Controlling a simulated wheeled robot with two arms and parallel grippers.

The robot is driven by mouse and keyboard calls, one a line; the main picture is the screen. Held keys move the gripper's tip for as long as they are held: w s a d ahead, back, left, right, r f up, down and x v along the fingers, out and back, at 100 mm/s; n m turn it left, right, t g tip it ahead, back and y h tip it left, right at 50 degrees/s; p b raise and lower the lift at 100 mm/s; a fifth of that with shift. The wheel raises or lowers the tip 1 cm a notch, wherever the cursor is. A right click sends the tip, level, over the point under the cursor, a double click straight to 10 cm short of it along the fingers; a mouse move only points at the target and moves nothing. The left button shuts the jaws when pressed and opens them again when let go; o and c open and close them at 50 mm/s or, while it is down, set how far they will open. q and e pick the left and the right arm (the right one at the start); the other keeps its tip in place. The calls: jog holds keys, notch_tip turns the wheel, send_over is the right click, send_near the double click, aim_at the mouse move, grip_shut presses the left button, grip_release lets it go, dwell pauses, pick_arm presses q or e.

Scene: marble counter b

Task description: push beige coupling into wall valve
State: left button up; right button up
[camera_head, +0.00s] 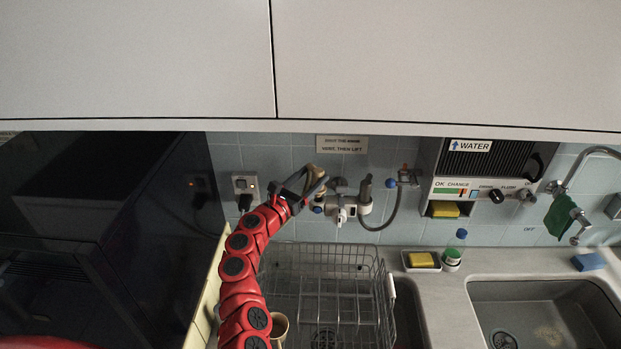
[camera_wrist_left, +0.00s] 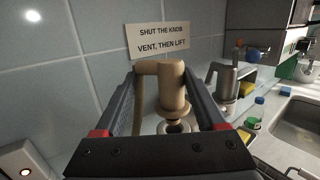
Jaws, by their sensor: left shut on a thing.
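My left gripper (camera_head: 307,184) is shut on the beige coupling (camera_head: 315,173), which shows between its dark fingers. In the left wrist view the beige coupling (camera_wrist_left: 172,88) stands upright with a side elbow and a beige tube running down on its left. A round metal socket of the wall valve (camera_wrist_left: 174,127) shows just below the coupling's lower end. I cannot tell whether the two touch. In the head view the metal wall valve (camera_head: 342,206) is on the tiles, right of and below my fingertips. My right gripper is not in view.
A sign (camera_head: 341,144) is on the wall above the valve. A metal fitting with a grey hose (camera_head: 385,221) is to its right. A wire dish rack (camera_head: 320,290) stands below. A water unit (camera_head: 487,175) hangs farther right, and a socket (camera_head: 244,187) is at left.

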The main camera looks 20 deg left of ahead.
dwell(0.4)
pick_arm(q)
jog(key=shift+f+b, duration=1.3)
jog(key=shift+f, duration=0.4)
jog(key=o, duration=1.4)
jog(key=b+v, duration=0.4)
jog(key=v, duration=1.3)
jog(key=shift+s, duration=0.25)
